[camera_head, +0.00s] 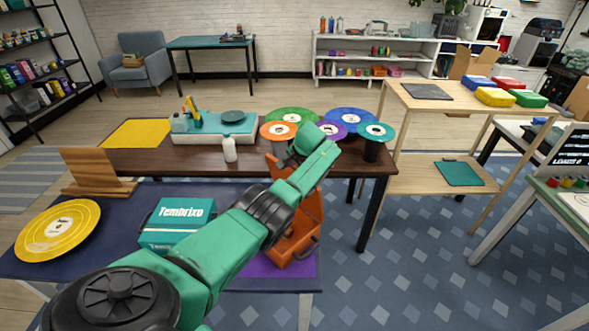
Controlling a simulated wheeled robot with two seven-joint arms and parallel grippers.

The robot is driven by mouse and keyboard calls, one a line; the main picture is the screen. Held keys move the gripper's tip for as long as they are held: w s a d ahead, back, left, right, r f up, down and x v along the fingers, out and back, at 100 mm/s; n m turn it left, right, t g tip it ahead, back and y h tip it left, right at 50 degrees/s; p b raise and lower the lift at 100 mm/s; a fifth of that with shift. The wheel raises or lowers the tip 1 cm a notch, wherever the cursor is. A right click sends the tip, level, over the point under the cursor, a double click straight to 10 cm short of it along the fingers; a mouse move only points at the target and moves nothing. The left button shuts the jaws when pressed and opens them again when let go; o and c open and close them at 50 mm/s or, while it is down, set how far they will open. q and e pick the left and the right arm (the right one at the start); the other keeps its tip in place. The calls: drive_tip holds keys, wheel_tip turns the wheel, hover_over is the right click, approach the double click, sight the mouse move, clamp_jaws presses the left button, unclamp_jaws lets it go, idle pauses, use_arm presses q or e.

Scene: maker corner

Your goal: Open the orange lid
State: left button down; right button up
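An orange case (300,247) stands on the blue mat near the table's front right, with purple beneath it. Its orange lid (273,167) appears raised at the back, with an edge showing left of my arm. My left arm crosses in front and covers much of the case and lid. The arm's end is over the back of the case, but the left gripper's fingers are hidden, so I cannot tell whether they touch the lid. My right gripper is not in view.
A teal Tembrixo box (178,224), yellow record (57,230) and wooden stand (94,170) are on the left. Behind, a dark table (160,160) holds a white bottle (229,149), a turntable and several colored records.

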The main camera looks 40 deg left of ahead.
use_arm(q)
drive_tip(key=shift+w+d+f, duration=0.15)
drive_tip(key=shift+w+f, duration=0.15)
drive_tip(key=shift+w, duration=0.05)
drive_tip(key=shift+s, duration=0.25)
